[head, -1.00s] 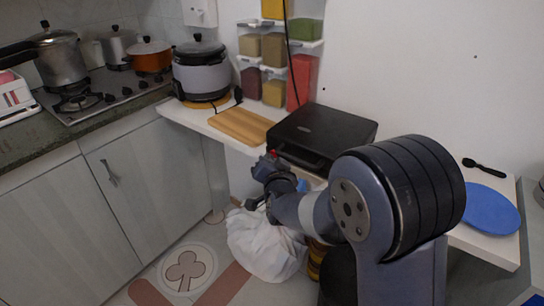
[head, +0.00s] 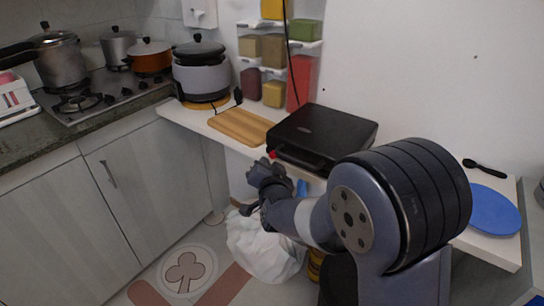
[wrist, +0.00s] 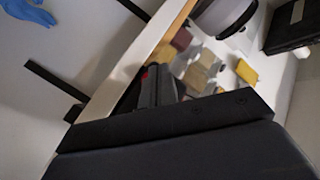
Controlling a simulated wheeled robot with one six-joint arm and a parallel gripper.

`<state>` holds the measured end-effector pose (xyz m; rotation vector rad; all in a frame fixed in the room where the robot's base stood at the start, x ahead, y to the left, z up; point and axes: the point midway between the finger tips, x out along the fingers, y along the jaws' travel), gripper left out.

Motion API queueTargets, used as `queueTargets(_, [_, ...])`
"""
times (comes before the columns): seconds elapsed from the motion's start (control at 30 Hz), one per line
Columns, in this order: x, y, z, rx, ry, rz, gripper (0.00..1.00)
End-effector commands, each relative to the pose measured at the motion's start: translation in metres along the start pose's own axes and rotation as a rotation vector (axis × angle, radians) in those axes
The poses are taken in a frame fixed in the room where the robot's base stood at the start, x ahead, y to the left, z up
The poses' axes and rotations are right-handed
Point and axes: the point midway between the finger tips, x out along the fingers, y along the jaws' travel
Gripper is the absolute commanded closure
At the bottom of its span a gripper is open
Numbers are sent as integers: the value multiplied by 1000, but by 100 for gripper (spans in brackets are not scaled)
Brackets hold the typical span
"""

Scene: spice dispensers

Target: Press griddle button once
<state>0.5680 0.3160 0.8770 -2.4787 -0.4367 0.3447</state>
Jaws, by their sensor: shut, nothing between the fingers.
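The griddle (head: 325,132) is a closed black box with a front handle, on the white shelf in the head view. A small red spot, apparently its button (head: 272,154), shows at its front left corner. My gripper (head: 266,169) is just below and in front of that corner, with a small gap seeming to show between them. In the wrist view my dark gripper fingers (wrist: 160,86) appear together and empty. A small red patch (wrist: 144,75) shows beside them; I cannot tell whether it touches them.
A wooden board (head: 240,126) lies left of the griddle, with a rice cooker (head: 201,76) beyond. Spice dispensers (head: 273,50) hang on the wall behind. A blue plate (head: 489,209) lies at right. A white bag (head: 262,247) is on the floor below.

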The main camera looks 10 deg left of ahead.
Motion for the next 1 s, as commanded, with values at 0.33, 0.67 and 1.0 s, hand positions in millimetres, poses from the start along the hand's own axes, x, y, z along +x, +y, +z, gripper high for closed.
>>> queueTargets(0.33, [-24,-19,18,-1,-1,-3,100])
queueTargets(0.67, [-33,-24,24,-1,0,-1,100])
queueTargets(1.0, [-33,-24,24,-1,0,0,100])
